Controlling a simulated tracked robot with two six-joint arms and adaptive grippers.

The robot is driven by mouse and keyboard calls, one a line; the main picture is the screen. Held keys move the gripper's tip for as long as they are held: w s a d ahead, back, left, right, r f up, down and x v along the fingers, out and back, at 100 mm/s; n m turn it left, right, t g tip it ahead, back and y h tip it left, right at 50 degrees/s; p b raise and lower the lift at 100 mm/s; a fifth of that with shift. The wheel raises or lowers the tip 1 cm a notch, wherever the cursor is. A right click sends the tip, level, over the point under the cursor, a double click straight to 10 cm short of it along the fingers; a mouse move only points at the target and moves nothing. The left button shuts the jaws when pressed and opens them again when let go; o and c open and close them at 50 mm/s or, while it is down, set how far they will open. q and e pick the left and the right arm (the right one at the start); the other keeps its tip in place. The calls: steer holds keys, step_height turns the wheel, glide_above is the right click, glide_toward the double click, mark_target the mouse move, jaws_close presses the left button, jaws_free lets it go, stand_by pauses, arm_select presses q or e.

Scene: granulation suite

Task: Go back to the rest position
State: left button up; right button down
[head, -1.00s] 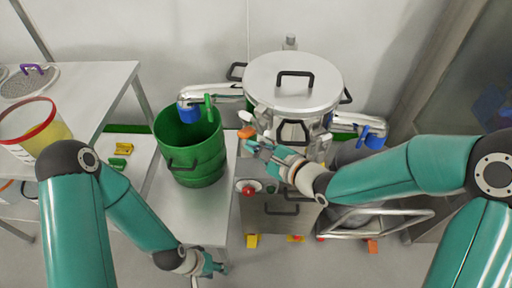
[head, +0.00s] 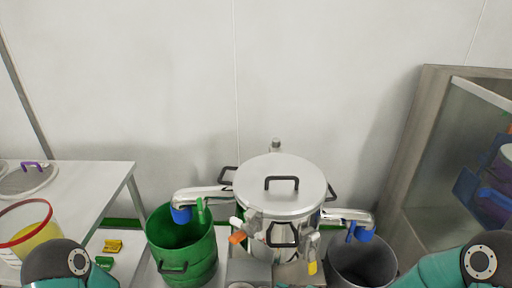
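My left arm (head: 58,262) shows only as a dark joint and a bit of teal link at the bottom left of the head view. My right arm (head: 478,264) shows the same way at the bottom right. Both grippers are below the picture, so their fingers are hidden. The steel granulator vessel (head: 281,190), with a black-handled lid on top, stands in the middle, apart from both visible arm parts.
A green bucket (head: 182,252) stands left of the vessel under a blue-tipped spout (head: 202,195). A grey bin (head: 362,262) stands at right under another spout. A table (head: 95,185) is at left. A glass-fronted cabinet (head: 415,170) is at right.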

steer(key=s+d+f+n+g+h, duration=0.2)
steer(key=s+f+n+g, duration=0.2)
steer(key=s+f+n, duration=0.4)
steer(key=s+d+f+n+g+h, duration=0.2)
steer(key=s+f+n+g, duration=0.2)
steer(key=s+f+n, duration=0.5)
steer(key=shift+s+d+n, duration=0.4)
steer(key=shift+s+n, duration=0.05)
steer(key=shift+n, duration=0.75)
steer(key=shift+f, duration=0.15)
steer(key=c, duration=1.9)
jaws_free()
